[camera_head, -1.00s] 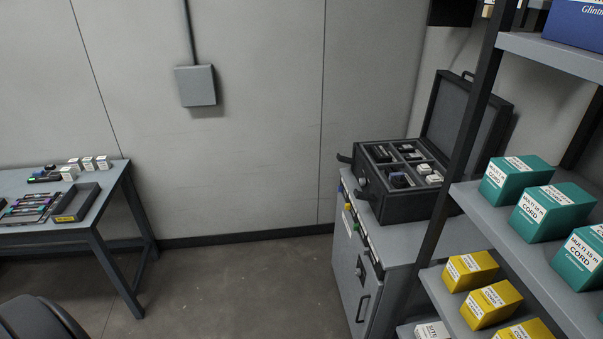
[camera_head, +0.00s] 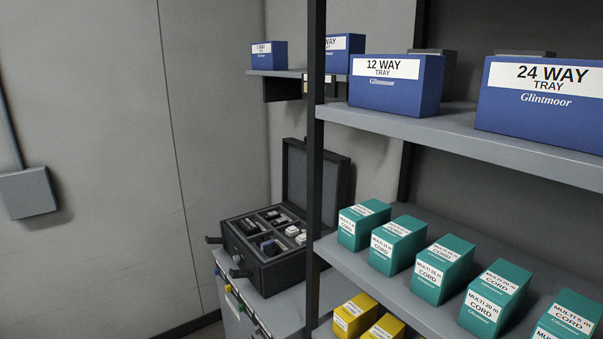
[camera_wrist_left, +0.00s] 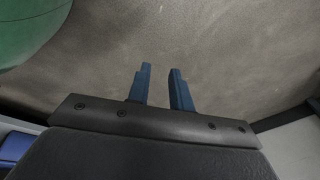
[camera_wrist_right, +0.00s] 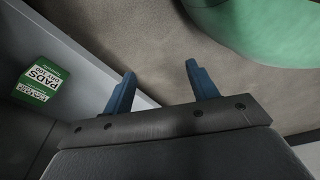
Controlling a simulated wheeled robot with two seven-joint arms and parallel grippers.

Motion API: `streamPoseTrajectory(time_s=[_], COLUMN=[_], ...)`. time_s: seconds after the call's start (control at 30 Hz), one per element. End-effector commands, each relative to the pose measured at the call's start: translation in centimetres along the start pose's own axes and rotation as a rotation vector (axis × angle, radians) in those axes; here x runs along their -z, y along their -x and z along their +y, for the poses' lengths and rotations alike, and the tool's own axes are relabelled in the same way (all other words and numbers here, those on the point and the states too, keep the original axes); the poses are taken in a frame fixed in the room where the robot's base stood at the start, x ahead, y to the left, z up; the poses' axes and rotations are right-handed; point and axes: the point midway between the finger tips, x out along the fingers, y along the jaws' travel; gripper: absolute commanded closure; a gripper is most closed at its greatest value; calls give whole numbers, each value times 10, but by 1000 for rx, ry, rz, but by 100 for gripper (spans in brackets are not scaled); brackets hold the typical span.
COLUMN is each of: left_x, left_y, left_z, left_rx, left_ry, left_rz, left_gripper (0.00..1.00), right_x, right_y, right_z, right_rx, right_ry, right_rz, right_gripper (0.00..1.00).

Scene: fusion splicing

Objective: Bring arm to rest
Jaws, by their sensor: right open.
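My left gripper (camera_wrist_left: 162,88) shows in the left wrist view with its two blue fingers apart and nothing between them, above a bare brown-grey floor (camera_wrist_left: 210,45). My right gripper (camera_wrist_right: 160,85) shows in the right wrist view with its blue fingers spread wide and empty. Neither gripper nor arm shows in the head view.
In the head view a shelf rack (camera_head: 450,126) holds blue tray boxes (camera_head: 395,84), teal cord boxes (camera_head: 442,268) and yellow boxes. An open black case (camera_head: 270,262) stands on a grey cabinet. In the right wrist view a green pads box (camera_wrist_right: 40,82) lies on a grey surface left of the fingers.

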Motion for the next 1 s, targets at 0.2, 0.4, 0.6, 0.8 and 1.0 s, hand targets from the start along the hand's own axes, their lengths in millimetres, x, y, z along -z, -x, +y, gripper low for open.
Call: streamPoseTrajectory(time_s=[0.2, 0.4, 0.6, 0.8, 1.0], left_x=[16, 27, 40, 59, 81], left_y=[1, 4, 6, 15, 29], left_z=[65, 109, 138, 140, 142], left_rx=[-55, -93, -118, -123, -129], left_ry=[32, 54, 70, 74, 80], left_rz=[12, 21, 27, 23, 17], left_gripper=[78, 78, 78, 78, 78], right_x=[2, 4, 3, 26, 48], right_y=[0, 0, -4, 8, 21], right_z=[-10, -20, -18, -16, -22], right_rx=[9, 17, 15, 15, 22], right_ry=[-4, -8, -6, -9, -16], right_rz=[2, 4, -1, -3, -7], right_gripper=[42, 42, 42, 42, 42])
